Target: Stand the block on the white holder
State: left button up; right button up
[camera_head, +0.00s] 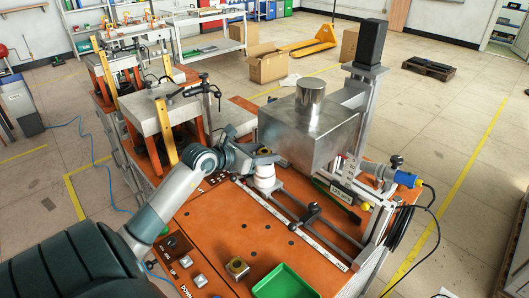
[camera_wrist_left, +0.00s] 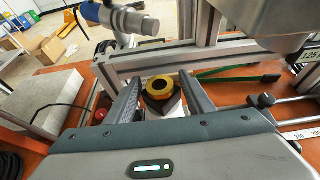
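The block with a yellow ring-shaped top and dark body (camera_wrist_left: 159,90) is between the two fingers of my left gripper (camera_wrist_left: 160,84) in the left wrist view. The holder is mostly hidden in the wrist view. My right gripper is not in view.
A similar yellowish block (camera_head: 237,268) stands on the orange table (camera_head: 215,225), near a green tray (camera_head: 283,283). A large metal box (camera_head: 310,132) is close to the right of the gripper. A rail with a slider (camera_head: 309,216) and a ruler lies in front.

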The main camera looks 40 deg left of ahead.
pick_arm(q)
jog(key=o, duration=0.4)
jog(key=shift+c, duration=0.2)
jog(key=shift+r, duration=0.15)
jog(key=shift+s+a+r, duration=0.1)
jog(key=shift+s+r, duration=0.05)
jog(key=shift+s, duration=0.55)
jog(key=d+b+v, duration=0.1)
jog(key=b+v, duration=0.2)
jog(key=v, duration=0.7)
jog(key=shift+s+a+r, duration=0.2)
jog(key=shift+s+a, duration=0.1)
jog(key=shift+a, duration=0.15)
jog(key=shift+f, duration=0.15)
